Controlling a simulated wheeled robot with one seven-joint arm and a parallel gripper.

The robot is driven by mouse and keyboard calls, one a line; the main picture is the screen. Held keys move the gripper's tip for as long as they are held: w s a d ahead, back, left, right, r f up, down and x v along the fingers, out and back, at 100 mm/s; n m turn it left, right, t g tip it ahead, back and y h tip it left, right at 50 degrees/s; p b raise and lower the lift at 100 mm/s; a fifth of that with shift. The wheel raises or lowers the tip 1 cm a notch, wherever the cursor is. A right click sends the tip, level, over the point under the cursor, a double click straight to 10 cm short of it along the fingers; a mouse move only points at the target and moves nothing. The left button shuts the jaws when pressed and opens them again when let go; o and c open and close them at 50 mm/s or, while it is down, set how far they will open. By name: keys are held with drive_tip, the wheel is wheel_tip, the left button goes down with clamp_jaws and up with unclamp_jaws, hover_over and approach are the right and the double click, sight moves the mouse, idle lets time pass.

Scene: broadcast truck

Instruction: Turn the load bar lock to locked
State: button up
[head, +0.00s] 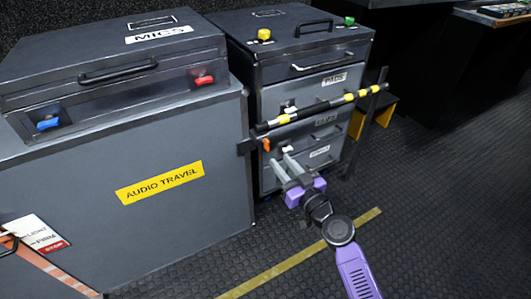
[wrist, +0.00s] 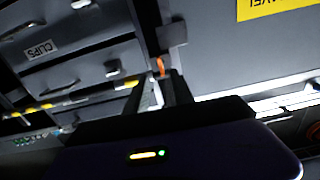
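The load bar (head: 320,107), black with yellow bands, runs across the front of the drawer case. Its left end is at a dark bracket by the edge of the large grey case. The small orange lock lever (head: 266,145) is just below that end. In the wrist view the lever (wrist: 160,66) shows just beyond my fingertips, beside a grey bracket (wrist: 172,36). My gripper (head: 281,157), purple with grey fingers, points at the lever from below right. Its fingers are apart with nothing seen between them. I cannot tell whether a fingertip touches the lever.
The large grey case (head: 190,220) with an "AUDIO TRAVEL" label stands left, carrying the MICS case (head: 115,62). The drawer case (head: 335,60) stands behind the bar. A yellow step-like object (head: 387,110) is right of it. The dark floor (head: 440,190) is clear at the right.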

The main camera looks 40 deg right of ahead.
sight(268, 147)
drive_tip(key=p+x, duration=0.1)
drive_tip(key=x, duration=0.7)
drive_tip(key=shift+a, duration=0.1)
drive_tip(key=shift+s+f, duration=0.1)
clamp_jaws()
